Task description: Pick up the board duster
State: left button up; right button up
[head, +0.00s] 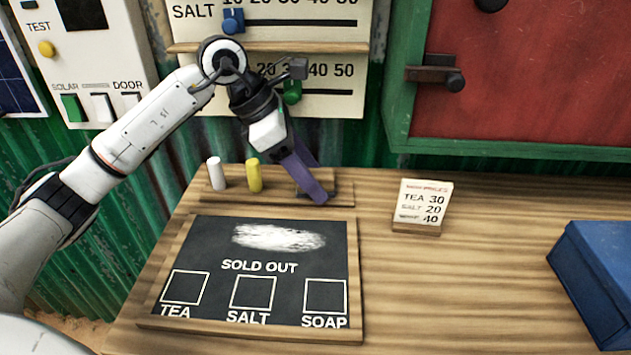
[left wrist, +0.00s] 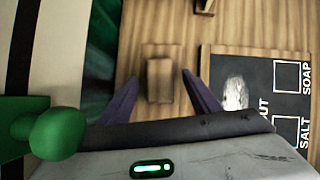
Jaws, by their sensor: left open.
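The board duster (left wrist: 160,82) shows in the left wrist view as a small wooden block lying between the two purple fingers of my left gripper (left wrist: 160,76). The fingers stand apart on either side of it, with a gap showing on each side. In the head view my left gripper (head: 318,196) points down at the back of the counter, beside the chalks, and its fingers largely hide the duster there. My right gripper is not in view.
A chalkboard (head: 205,232) lies in front of the gripper. White chalk (head: 216,173) and yellow chalk (head: 254,175) stand to its left. A green slider knob (left wrist: 55,133) is close to the wrist. A price card (head: 424,203) and blue box (head: 603,275) are at right.

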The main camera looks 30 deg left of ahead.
pick_arm(q)
jog(key=c, duration=1.2)
jog(key=shift+o, duration=0.2)
jog(key=shift+s+a+r, duration=0.25)
jog(key=shift+s+r, duration=0.05)
jog(key=shift+r, duration=0.1)
jog(key=s+a+r+b, duration=0.2)
jog(key=s+a+r, duration=0.5)
jog(key=s, duration=0.4)
jog(key=shift+a+r, duration=0.15)
jog(key=shift+a, duration=0.1)
